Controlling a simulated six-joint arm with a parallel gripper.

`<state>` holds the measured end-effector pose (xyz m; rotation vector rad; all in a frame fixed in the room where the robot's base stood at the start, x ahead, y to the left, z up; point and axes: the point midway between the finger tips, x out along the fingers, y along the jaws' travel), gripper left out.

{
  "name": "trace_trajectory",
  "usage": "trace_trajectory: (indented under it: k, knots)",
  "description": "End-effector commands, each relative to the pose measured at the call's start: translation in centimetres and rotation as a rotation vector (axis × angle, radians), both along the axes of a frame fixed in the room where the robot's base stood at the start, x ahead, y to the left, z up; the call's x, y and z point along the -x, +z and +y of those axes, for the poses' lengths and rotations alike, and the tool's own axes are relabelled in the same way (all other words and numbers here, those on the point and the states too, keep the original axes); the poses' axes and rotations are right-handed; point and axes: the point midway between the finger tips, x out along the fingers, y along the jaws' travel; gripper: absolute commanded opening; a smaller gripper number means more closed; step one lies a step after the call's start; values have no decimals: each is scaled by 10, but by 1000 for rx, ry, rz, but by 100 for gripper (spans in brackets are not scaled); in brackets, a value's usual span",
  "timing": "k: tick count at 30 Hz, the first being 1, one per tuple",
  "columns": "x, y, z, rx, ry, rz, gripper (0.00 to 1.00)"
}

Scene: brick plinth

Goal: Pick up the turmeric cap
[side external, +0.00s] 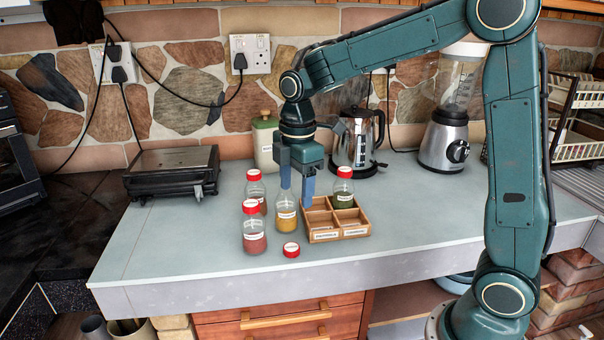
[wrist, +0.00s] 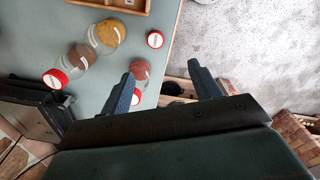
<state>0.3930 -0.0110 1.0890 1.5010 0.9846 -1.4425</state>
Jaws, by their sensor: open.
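The turmeric cap appears to be the loose red cap (side external: 291,250) lying on the counter near its front edge; it also shows in the wrist view (wrist: 155,40), label up. My gripper (side external: 297,196) is open and empty, pointing down, above the counter around the jar's height in the side view. In the wrist view my gripper (wrist: 167,82) has its fingers spread, with the cap beyond them, up and slightly left. Nothing touches the cap.
Two red-capped jars (side external: 254,238) (side external: 256,192) stand left of the yellow one. A wooden divided box (side external: 324,237) is right of the cap, with a green-filled capped jar (side external: 343,190) in it. A kettle (side external: 357,142) and grill (side external: 172,172) stand behind. Counter in front is clear.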

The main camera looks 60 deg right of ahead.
Motion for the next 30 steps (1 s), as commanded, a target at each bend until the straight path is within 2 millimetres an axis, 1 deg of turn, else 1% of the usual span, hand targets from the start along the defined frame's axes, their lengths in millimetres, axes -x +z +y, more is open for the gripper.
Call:
trace_trajectory:
  k: [1, 3, 6, 14, 17, 20, 23, 30]
  knots:
    - [-6, -6, -1, 1, 29, 14, 62]
    - [-12, -11, -1, 1, 65, 26, 62]
    - [-16, -16, -2, 1, 98, 38, 62]
    - [-18, -19, -2, 1, 112, 42, 62]
    - [-18, -23, -2, 1, 111, 43, 62]
    - [-18, -32, -2, 0, 111, 44, 62]
    - [-17, -44, -2, 1, 111, 45, 62]
    - [-17, -80, -2, 1, 111, 45, 62]
